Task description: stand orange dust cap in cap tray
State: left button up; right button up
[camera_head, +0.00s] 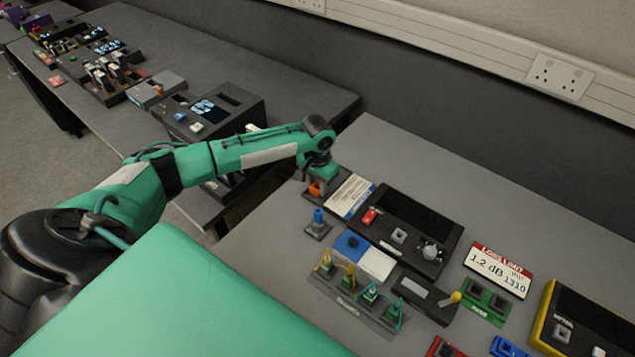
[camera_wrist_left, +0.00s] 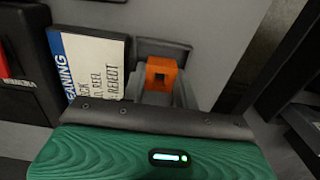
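The orange dust cap (camera_wrist_left: 161,74) is a small block with a dark square hole in its face. In the head view the cap (camera_head: 316,188) shows under my left gripper (camera_head: 315,181), at the left edge of the near table. In the left wrist view my left gripper's grey fingers (camera_wrist_left: 164,92) stand on either side of the cap and appear closed on it. A dark grey plate (camera_wrist_left: 166,47), perhaps the cap tray, lies just beyond the cap. I cannot tell whether the cap touches it. My right gripper is not in view.
A white-and-blue card (camera_head: 350,196) lies right of the cap. A blue cap stands on a small grey base (camera_head: 318,231) nearer me. A black case (camera_head: 410,228) and a connector rack (camera_head: 355,302) lie further right. A gap separates the tables to the left.

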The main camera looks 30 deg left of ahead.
aim_at(318, 189)
pick_arm(q)
jog(key=o, duration=0.4)
jog(key=shift+o, duration=0.2)
jog(key=shift+r, duration=0.1)
jog(key=shift+r, duration=0.3)
notch_tip(318, 189, up, 13)
jog(key=b, duration=0.2)
jog(key=shift+f, duration=0.2)
